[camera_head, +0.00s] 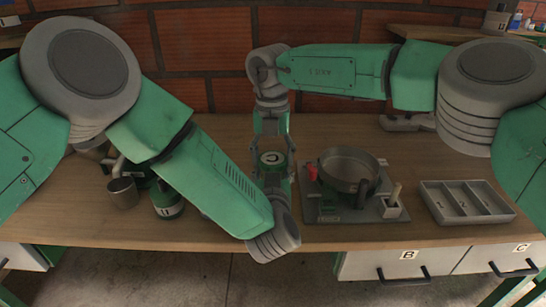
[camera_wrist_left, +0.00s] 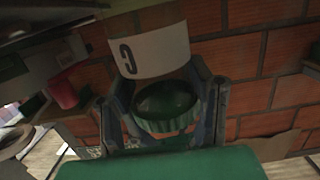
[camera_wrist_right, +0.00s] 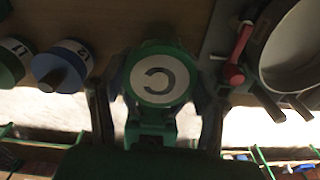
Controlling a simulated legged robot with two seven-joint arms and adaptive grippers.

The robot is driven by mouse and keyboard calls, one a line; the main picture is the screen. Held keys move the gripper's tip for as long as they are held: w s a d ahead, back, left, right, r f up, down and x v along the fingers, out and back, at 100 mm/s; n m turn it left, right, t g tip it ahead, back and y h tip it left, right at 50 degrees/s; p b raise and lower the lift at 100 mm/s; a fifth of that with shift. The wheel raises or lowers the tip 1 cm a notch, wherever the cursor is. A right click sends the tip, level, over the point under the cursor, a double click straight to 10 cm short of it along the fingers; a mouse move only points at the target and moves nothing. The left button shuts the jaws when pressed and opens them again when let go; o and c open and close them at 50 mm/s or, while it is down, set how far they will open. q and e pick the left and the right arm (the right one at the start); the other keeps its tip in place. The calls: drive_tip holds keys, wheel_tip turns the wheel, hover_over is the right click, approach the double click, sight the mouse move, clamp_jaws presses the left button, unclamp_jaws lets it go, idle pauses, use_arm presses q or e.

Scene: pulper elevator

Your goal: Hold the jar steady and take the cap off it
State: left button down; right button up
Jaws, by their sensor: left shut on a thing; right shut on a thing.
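The jar (camera_head: 272,158) is between my two grippers over the middle of the table, with a round white top label in a green ring. In the left wrist view, a white band marked C (camera_wrist_left: 150,50) shows beside a dark green ribbed round part (camera_wrist_left: 167,105). My left gripper (camera_head: 276,188) reaches it from the near side and is shut on it. The fingers hide most of the jar's sides, so exact contact heights are unclear. I see no clear gap between cap and jar.
Right of the jar, a grey board (camera_head: 325,212) carries a round pan (camera_head: 347,170) and a red part (camera_head: 311,173). A divided tray (camera_head: 466,212) lies farther right. A brick wall closes the back.

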use_arm(q)
drive_tip(key=shift+s, duration=0.1)
use_arm(e)
drive_tip(key=n, duration=0.4)
drive_tip(key=shift+w+n, duration=0.1)
drive_tip(key=shift+n, duration=0.2)
drive_tip(key=n, duration=0.6)
drive_tip(key=shift+n, duration=0.3)
use_arm(q)
drive_tip(key=shift+d, duration=0.1)
use_arm(e)
drive_tip(key=n, duration=0.6)
drive_tip(key=shift+n, duration=0.3)
drive_tip(key=n, duration=0.5)
drive_tip(key=shift+d, duration=0.1)
drive_tip(key=shift+r, duration=0.2)
drive_tip(key=shift+s+r, duration=0.1)
drive_tip(key=shift+s, duration=0.15)
drive_tip(key=shift+r, duration=1)
